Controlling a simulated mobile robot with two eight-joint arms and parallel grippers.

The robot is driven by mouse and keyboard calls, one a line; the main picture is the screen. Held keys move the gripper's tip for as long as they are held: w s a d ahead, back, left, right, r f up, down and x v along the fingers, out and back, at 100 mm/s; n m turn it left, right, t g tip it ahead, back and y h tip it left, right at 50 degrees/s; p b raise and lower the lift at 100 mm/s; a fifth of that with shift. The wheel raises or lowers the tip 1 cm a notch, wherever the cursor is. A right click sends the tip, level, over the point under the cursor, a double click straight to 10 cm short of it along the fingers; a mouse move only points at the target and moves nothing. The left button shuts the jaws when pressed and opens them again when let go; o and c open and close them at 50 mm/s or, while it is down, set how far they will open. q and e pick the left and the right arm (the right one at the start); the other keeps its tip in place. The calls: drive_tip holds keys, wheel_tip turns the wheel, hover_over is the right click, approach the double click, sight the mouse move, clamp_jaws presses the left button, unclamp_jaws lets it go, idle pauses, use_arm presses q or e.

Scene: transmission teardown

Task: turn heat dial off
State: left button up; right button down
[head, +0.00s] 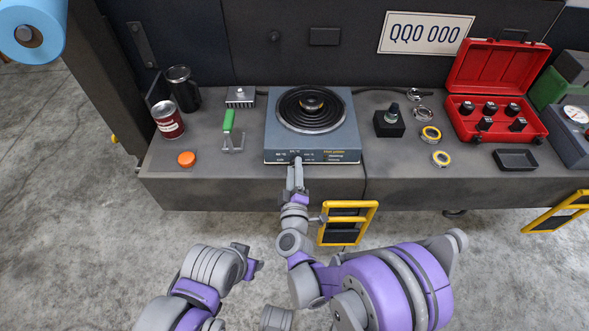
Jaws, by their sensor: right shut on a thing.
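The hot plate (340,118) is a blue-grey box on the bench, with a dark round coil burner on top. Its front panel (330,156) carries small printed markings, too small to read for certain. My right gripper (296,165) reaches the left part of this panel and is shut on the heat dial. The dial is mostly hidden behind the fingers, so its setting cannot be read. My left gripper (248,262) is low in front of the bench, away from the hot plate; its fingers are not clear.
A dark metal part (311,103) sits on the burner. Left stand a mug (183,90), a red can (167,121), an orange cap (186,159) and a green-handled tool (229,122). Right are tape rolls (430,134), an open red case (490,112) and a black tray (516,159).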

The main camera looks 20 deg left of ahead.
idle(0.3)
drive_tip(key=c, duration=0.5)
unclamp_jaws()
drive_tip(key=v, duration=1.1)
drive_tip(key=shift+w, duration=0.1)
